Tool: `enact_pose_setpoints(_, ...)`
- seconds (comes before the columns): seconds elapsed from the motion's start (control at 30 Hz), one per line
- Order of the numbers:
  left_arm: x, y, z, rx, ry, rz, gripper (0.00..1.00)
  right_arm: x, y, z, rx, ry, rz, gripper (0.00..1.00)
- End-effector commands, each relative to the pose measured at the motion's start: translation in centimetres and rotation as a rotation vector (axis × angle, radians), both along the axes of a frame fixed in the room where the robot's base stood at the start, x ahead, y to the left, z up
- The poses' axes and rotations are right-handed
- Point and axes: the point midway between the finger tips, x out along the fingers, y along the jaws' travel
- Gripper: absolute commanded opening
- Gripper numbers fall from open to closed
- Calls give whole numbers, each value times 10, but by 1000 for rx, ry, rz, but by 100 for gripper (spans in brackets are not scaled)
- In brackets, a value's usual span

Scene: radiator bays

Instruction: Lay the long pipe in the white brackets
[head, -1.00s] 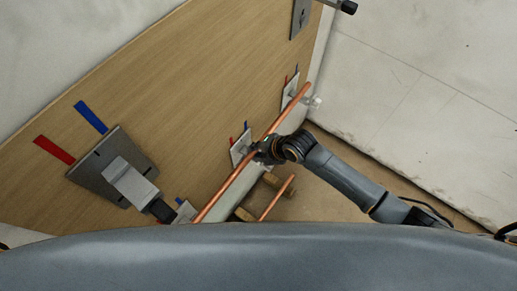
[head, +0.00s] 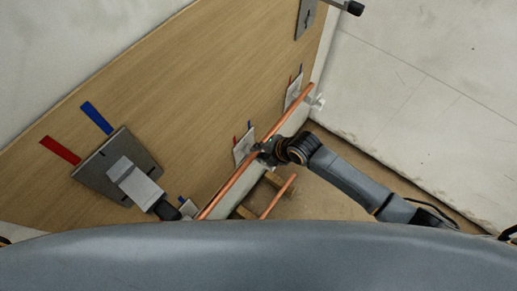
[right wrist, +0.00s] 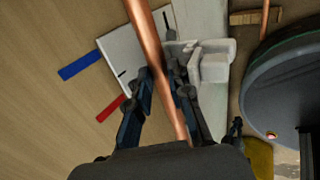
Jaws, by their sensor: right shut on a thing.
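The long copper pipe (head: 233,179) runs diagonally along the wooden board in the head view. My right gripper (head: 266,151) is shut on it near its middle. In the right wrist view the pipe (right wrist: 149,40) passes between the fingers (right wrist: 165,95). A white bracket (right wrist: 212,62) on a pale plate is just right of the pipe there; I cannot tell whether they touch. In the head view another white bracket (head: 318,102) shows beside the pipe's far end. Near the lower end, a plate (head: 187,207) is partly hidden. My left gripper is not in view.
A shorter copper pipe (head: 278,197) lies on wooden blocks below the long one. A grey fixture (head: 118,168) with a protruding valve stands out from the board (head: 170,80) at left. Another grey fixture (head: 306,16) is at the top. Red and blue marks flank the mounts.

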Motion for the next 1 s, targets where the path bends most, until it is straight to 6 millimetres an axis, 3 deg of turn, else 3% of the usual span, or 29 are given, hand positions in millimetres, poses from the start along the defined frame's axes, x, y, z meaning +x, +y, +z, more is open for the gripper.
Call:
enact_pose_setpoints(0.03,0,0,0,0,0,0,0,-12,-17,-20,-49,42,-4,0)
enact_pose_setpoints(0.27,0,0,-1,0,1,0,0,-12,-17,-20,-49,41,-4,0)
enact_pose_setpoints(0.3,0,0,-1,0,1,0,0,-12,-17,-20,-49,41,-4,26)
enact_pose_setpoints(0.4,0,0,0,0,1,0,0,-12,-17,-20,-49,41,-4,45)
enact_pose_setpoints(0.77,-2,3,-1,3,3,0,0,-13,-18,-20,-51,43,-4,46)
enact_pose_setpoints(1.0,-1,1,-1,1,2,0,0,-20,-27,4,-45,35,-2,46)
